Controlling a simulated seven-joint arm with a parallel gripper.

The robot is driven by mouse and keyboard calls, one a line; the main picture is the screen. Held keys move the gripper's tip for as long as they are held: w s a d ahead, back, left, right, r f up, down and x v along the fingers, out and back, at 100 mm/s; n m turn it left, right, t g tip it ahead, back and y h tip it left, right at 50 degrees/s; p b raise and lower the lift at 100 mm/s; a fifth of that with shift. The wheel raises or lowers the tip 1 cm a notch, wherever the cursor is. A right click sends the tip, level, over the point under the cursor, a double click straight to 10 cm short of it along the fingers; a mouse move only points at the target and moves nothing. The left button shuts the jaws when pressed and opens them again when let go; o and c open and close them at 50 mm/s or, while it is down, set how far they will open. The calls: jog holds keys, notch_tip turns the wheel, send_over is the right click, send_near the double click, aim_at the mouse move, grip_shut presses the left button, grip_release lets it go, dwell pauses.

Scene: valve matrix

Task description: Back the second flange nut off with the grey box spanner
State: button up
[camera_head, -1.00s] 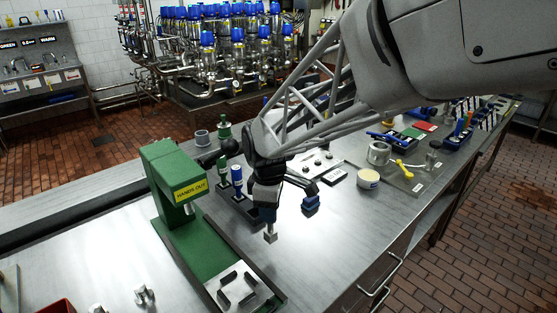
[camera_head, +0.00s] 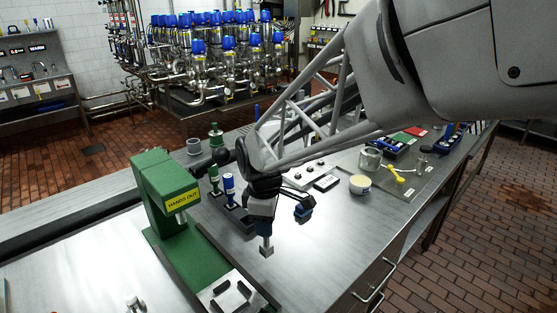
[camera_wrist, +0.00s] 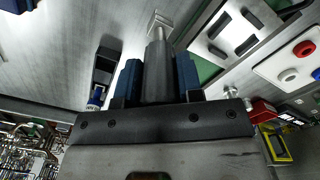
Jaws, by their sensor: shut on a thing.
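My gripper (camera_head: 262,208) is shut on a tool with a dark grey handle, which I take to be the grey box spanner (camera_wrist: 157,68). In the wrist view its handle stands between two blue finger pads, with a thin metal shaft ending in a squarish silver head. In the head view the silver head (camera_head: 267,251) points down over bare bench, seemingly clear of it, to the right of the green press. Blue- and green-handled tools (camera_head: 229,186) stand in a dark rack just left of my gripper. I cannot make out the second flange nut for certain.
The green press (camera_head: 158,190) marked HANDS OUT stands on the left. A plate with black bars (camera_head: 213,297) lies at its foot. A pale round tub (camera_head: 360,189), a grey pot (camera_head: 370,159) and a yellow-handled item (camera_head: 395,175) are at right.

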jog(key=shift+w, duration=0.15)
jog(key=shift+w+r, duration=0.2)
jog(key=shift+w, duration=0.45)
jog(key=w+d+r, duration=0.1)
jog(key=w+r, duration=0.1)
jog(key=w, duration=0.8)
jog(key=w+d+r, duration=0.2)
jog(key=w, duration=0.8)
jog(key=w+d, duration=0.5)
jog(key=w, duration=0.6)
jog(key=w+d, duration=0.6)
jog(key=w, duration=0.6)
jog(key=shift+w+f, duration=0.15)
jog(key=shift+f, duration=0.25)
jog(key=shift+f, duration=2.1)
jog(key=shift+f, duration=1.1)
